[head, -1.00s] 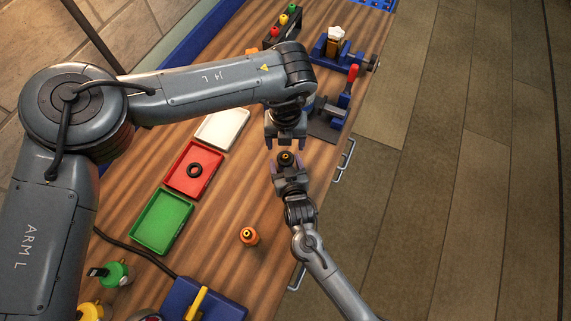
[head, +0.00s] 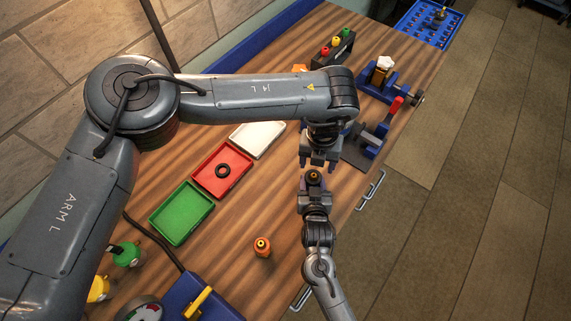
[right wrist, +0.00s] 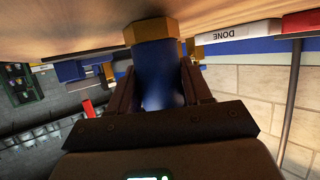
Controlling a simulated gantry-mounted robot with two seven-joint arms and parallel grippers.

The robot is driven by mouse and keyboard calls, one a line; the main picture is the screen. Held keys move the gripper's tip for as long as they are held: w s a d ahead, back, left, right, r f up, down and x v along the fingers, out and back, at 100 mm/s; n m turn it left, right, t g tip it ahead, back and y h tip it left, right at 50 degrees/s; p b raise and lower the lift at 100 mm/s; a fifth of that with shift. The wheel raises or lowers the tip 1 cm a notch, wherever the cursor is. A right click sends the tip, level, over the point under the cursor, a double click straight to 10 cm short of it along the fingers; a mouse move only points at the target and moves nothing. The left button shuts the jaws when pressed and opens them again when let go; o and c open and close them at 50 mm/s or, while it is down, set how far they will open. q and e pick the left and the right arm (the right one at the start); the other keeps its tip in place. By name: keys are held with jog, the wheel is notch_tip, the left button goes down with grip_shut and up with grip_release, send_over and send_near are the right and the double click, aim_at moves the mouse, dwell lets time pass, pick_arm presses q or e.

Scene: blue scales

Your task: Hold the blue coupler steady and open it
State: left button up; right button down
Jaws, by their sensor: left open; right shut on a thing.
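The blue coupler (right wrist: 158,75) stands between the fingers of my right gripper (right wrist: 160,92) in the right wrist view, with a brass hex collar (right wrist: 150,30) at one end. In the head view only its dark top with an orange ring (head: 314,175) shows; the blue body is hidden. My right gripper (head: 314,186) is shut on it there. My left gripper (head: 319,163) is open and empty, just beyond and close to the coupler's top. I cannot tell whether its fingertips touch it.
White (head: 258,139), red (head: 213,190) and green (head: 182,232) trays lie left of the grippers; the red one holds a black ring (head: 223,170). An orange bottle-like piece (head: 262,247) stands nearer.

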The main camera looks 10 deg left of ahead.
pick_arm(q)
notch_tip(320, 180, down, 2)
jog(key=s+n+g+h, duration=0.2)
jog(key=n+h, duration=0.1)
jog(key=n+t+h, duration=0.2)
jog(key=n+h, duration=0.8)
jog(key=n, duration=0.5)
send_near(310, 176)
jog(key=x, duration=0.8)
jog(key=shift+w+d+f, duration=0.1)
jog(key=shift+d+f, duration=0.05)
jog(key=shift+f, duration=0.05)
jog(key=shift+c, duration=0.4)
jog(key=c, duration=0.9)
